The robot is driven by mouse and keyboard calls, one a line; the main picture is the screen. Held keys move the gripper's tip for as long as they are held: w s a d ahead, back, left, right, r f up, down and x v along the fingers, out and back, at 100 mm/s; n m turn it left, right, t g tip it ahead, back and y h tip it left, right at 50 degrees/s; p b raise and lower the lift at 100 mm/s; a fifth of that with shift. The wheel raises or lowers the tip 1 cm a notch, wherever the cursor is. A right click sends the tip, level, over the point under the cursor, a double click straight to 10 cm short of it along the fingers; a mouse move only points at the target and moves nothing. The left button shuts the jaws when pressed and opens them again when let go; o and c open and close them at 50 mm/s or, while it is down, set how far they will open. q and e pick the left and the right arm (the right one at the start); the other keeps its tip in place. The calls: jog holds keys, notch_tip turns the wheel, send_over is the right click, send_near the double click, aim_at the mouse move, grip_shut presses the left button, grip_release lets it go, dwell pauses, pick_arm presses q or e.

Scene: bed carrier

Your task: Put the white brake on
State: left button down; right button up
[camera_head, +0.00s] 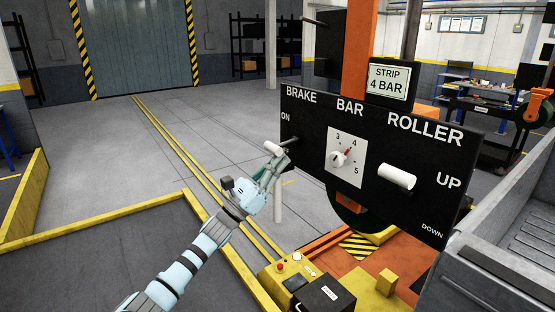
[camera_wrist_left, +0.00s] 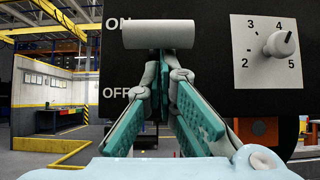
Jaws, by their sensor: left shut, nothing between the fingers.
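The white brake handle (camera_head: 272,148) sticks out from the left end of the black control panel (camera_head: 310,112), beside the ON and OFF marks. In the left wrist view the white handle (camera_wrist_left: 157,35) lies level across the top, near the height of ON and above OFF. My left gripper (camera_head: 284,160) is shut with nothing between its fingers, close by the handle. In the left wrist view its teal fingertips (camera_wrist_left: 165,62) come together just below the handle; I cannot tell whether they touch it. My right gripper is not in view.
The panel also carries a BAR dial (camera_head: 338,159) and a white ROLLER handle (camera_head: 397,176). An orange column (camera_head: 360,45) rises behind it. A yellow control box (camera_head: 290,268) stands below. Open floor (camera_head: 190,135) lies to the left.

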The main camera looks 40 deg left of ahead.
aim_at(271, 145)
pick_arm(q)
jog(key=shift+s+a+r+g+y+p, duration=0.15)
jog(key=shift+r+g+p, duration=0.4)
jog(key=shift+p, duration=0.6)
jog(key=shift+s+r+g+y+p, duration=0.2)
jog(key=shift+r+g+p, duration=0.3)
jog(key=shift+p, duration=0.65)
jog(key=shift+s+r, duration=0.15)
jog(key=shift+r, duration=0.45)
jog(key=shift+r+b, duration=0.4)
jog(key=shift+r, duration=0.15)
jog(key=shift+s+r+b, duration=0.15)
jog(key=shift+r+b, duration=0.2)
jog(key=shift+r, duration=0.4)
jog(key=shift+a+r, duration=0.1)
jog(key=shift+r, duration=0.05)
jog(key=shift+s, duration=0.1)
